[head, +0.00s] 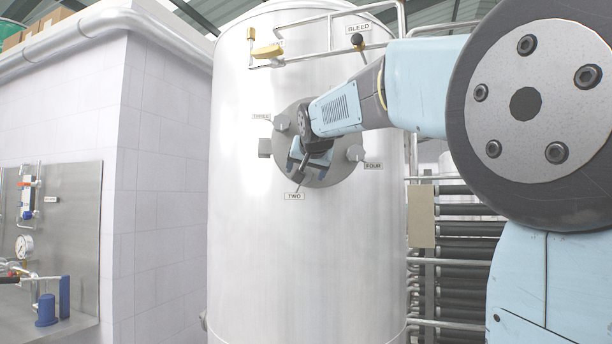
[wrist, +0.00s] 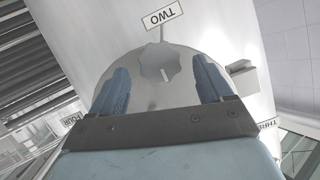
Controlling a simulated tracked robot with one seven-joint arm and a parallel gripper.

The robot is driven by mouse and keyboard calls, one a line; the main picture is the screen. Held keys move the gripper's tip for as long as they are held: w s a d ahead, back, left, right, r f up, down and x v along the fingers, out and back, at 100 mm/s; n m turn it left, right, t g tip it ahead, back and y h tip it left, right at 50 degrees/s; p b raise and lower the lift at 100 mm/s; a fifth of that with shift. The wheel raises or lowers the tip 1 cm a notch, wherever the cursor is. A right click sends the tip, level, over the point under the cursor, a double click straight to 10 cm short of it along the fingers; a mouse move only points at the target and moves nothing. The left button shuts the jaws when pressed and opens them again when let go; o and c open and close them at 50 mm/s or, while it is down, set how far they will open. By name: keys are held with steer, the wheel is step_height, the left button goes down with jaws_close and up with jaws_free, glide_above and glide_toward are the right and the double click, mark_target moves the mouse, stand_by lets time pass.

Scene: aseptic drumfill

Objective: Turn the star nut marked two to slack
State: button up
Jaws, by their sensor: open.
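The star nut marked two shows in the wrist view (wrist: 162,66) as a grey lobed knob on the round hatch cover. A white tag reading TWO (wrist: 163,16) is fixed beside it; the tag also shows in the head view (head: 294,196). My gripper (wrist: 160,84) is open, with one blue finger on each side of the nut in the picture. I see no finger touching it. In the head view my gripper (head: 308,160) is in front of the hatch cover (head: 325,178) and hides the star nut marked two.
Star nuts marked THREE (head: 281,122) and FOUR (head: 355,153) sit on the cover's rim. A hinge block (head: 265,147) is at its left. The steel tank (head: 290,260) fills the middle. A pipe with a BLEED valve (head: 357,40) runs above. A gauge panel (head: 50,240) is left.

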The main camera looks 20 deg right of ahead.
steer(key=v, duration=1)
steer(key=shift+s, duration=0.25)
steer(key=s+d+f+n+g, duration=0.1)
steer(key=s+f+g, duration=0.1)
steer(key=s+f, duration=0.6)
steer(key=s+d+f+n+g+y, duration=0.1)
steer(key=s+f+g, duration=0.2)
steer(key=s+f, duration=0.5)
steer(key=s+d+f+n+g, duration=0.1)
steer(key=s+f, duration=0.7)
steer(key=f, duration=1.4)
steer(key=shift+f+n+g, duration=0.2)
steer(key=shift+n+g, duration=0.4)
steer(key=shift+g, duration=0.4)
